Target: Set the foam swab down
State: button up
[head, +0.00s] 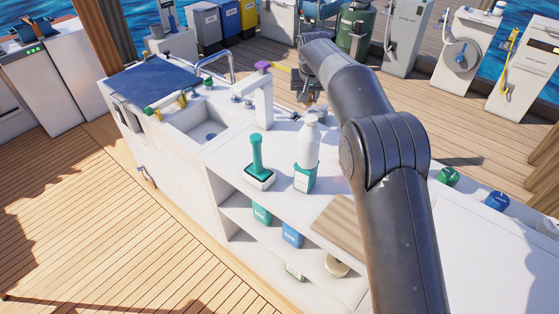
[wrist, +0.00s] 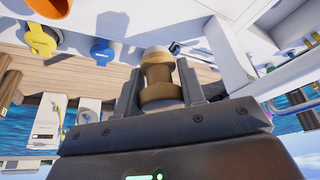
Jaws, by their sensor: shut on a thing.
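In the wrist view, my gripper (wrist: 159,84) is shut on the foam swab (wrist: 158,95). The swab shows as a tan, waisted body with a pale tip, held between the two dark fingers. In the head view, my arm reaches over the white counter (head: 222,158) toward the back. My gripper (head: 311,97) shows there small and dark, beyond the counter's far side. I cannot make out the swab in the head view.
On the counter stand a green-handled brush (head: 257,160) in a holder, a white bottle (head: 308,145) in a green holder, and a white tap post (head: 262,105) beside the sink (head: 200,122). A wooden board (head: 338,226) lies at the front right. Part of the counter is bare.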

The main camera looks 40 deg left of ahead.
jog(key=s+a+n, duration=0.1)
jog(key=s+a, duration=0.3)
jog(key=s, duration=0.4)
jog(key=f, duration=1.6)
jog(key=shift+s+a+f, duration=0.1)
jog(key=shift+s+f, duration=0.2)
jog(key=shift+f, duration=0.05)
jog(key=shift+f+y, duration=0.3)
jog(key=shift+f, duration=1.7)
jog(key=shift+f, duration=0.1)
jog(key=o, duration=1)
jog(key=shift+v, duration=3.85)
jog(key=shift+w+a, duration=0.1)
